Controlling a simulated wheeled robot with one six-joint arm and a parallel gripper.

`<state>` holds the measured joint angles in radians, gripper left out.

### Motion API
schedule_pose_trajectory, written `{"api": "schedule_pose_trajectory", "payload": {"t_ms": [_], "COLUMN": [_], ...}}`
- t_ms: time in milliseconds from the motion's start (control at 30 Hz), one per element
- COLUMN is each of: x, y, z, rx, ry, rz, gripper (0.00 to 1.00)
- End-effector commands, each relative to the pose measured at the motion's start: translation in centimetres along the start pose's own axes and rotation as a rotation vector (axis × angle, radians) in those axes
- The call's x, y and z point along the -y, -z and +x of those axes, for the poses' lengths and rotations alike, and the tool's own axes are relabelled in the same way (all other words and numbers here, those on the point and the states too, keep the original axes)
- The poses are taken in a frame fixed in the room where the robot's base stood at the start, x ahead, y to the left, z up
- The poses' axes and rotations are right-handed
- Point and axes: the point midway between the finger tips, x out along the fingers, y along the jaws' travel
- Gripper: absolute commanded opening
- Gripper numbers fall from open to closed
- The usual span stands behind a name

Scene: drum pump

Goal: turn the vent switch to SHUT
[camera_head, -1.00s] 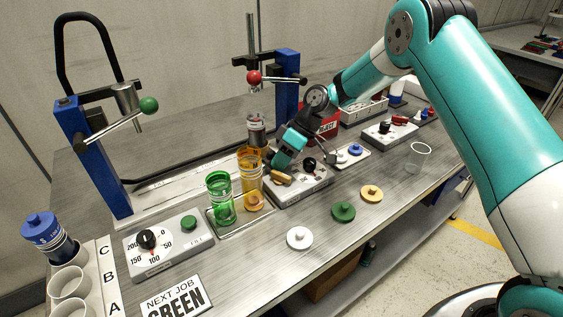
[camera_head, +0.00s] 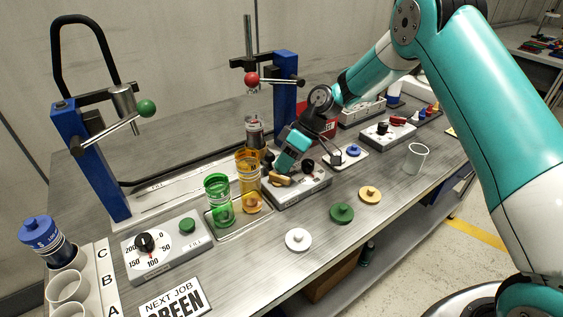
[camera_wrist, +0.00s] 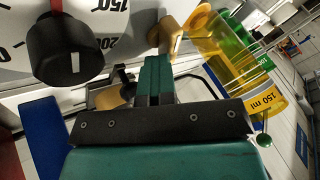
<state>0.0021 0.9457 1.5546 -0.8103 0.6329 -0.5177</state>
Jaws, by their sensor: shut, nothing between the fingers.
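A grey control box (camera_head: 300,193) stands mid-bench, with a tan lever switch (camera_head: 281,180) at its left and a black knob (camera_head: 307,165) behind. I cannot read a VENT or SHUT label, so I cannot confirm that the tan switch is the vent switch. My gripper (camera_head: 281,168) is low over the box, just behind the tan switch. In the wrist view its green fingers (camera_wrist: 155,62) are together and empty. The tan switch (camera_wrist: 165,36) shows just beyond the fingertips; I cannot tell whether they touch. The black knob (camera_wrist: 65,48) with a red mark is at left.
A yellow cylinder (camera_head: 247,170) and a green cylinder (camera_head: 218,205) stand in a tray close left of the box. A blue press post (camera_head: 285,85) rises behind. White (camera_head: 298,239), green (camera_head: 342,212) and tan (camera_head: 370,194) caps lie in front, with bare bench between.

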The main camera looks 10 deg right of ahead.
Motion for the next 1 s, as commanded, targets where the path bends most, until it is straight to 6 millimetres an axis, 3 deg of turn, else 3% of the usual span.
{"api": "schedule_pose_trajectory", "payload": {"t_ms": [400, 833, 933, 1000], "x": [0.5, 0.5, 1.7, 3.6], "y": [0.9, 1.1, 1.6, 2.4], "z": [-7.8, -8.3, -8.9, -9.9], "rx": [-0.008, -0.006, 0.000, 0.011], "ry": [-0.008, -0.009, -0.016, -0.030], "rz": [-0.013, -0.019, -0.012, 0.006], "gripper": [0.00, 0.00, 0.00, 0.00]}}
